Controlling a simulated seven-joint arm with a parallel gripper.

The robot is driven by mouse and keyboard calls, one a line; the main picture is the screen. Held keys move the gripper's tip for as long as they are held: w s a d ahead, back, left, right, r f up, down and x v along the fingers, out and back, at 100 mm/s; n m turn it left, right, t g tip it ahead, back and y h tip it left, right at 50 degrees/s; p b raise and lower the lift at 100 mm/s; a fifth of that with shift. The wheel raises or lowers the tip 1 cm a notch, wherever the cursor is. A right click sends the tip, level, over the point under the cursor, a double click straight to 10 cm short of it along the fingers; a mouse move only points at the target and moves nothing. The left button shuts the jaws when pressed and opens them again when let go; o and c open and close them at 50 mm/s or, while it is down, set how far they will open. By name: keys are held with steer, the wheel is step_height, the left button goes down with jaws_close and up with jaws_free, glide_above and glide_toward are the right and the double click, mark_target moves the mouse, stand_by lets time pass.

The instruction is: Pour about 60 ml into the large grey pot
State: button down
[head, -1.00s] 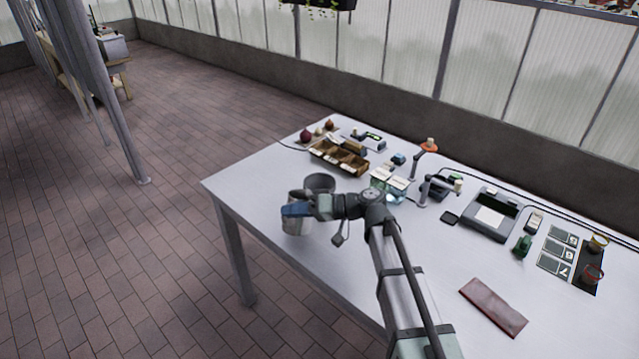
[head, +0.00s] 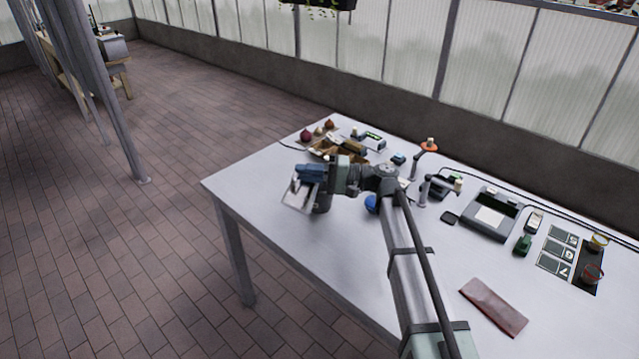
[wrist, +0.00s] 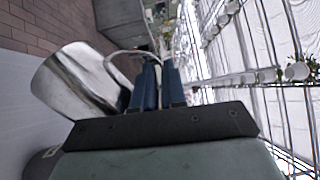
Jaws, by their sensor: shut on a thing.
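My gripper (head: 310,174), with blue fingers, is raised over the near left part of the table and shut on the handle of a shiny metal jug (head: 298,195). In the wrist view the fingers (wrist: 159,82) close on the thin curved handle, and the jug (wrist: 78,82) lies strongly tilted to the left of them. A dark grey pot (head: 323,201) stands on the table just behind and below the jug, partly hidden by it and the gripper. A dark rounded edge at the lower left of the wrist view (wrist: 40,162) may be this pot. No liquid can be made out.
On the white table (head: 270,185), a brown compartment tray (head: 325,149) is partly behind my gripper. A blue round thing (head: 371,204) stands right of the pot. A scale-like device (head: 490,218) and a red-brown folder (head: 493,306) lie farther right. The table's left edge is close.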

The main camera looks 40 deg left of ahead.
steer(key=shift+w+a+r+m+y, duration=0.2)
steer(key=shift+w+r+m+y, duration=0.2)
steer(key=shift+w+r+m, duration=0.3)
steer(key=shift+f, duration=0.15)
steer(key=shift+w+a+f+m+y, duration=0.1)
steer(key=shift+w+f+m+y, duration=0.15)
steer(key=shift+m, duration=0.25)
steer(key=shift+w+a+f+m+y, duration=0.15)
steer(key=shift+w+m, duration=0.15)
steer(key=shift+m, duration=0.2)
steer(key=shift+w+r, duration=0.2)
steer(key=shift+w, duration=0.1)
steer(key=shift+w+a+r+m+y, duration=0.15)
steer(key=shift+w+m+y, duration=0.1)
steer(key=shift+w+m, duration=0.4)
steer(key=shift+w+a+r+m+y, duration=0.15)
steer(key=shift+w+m+y, duration=0.1)
steer(key=shift+w+m, duration=0.35)
stand_by(1.2)
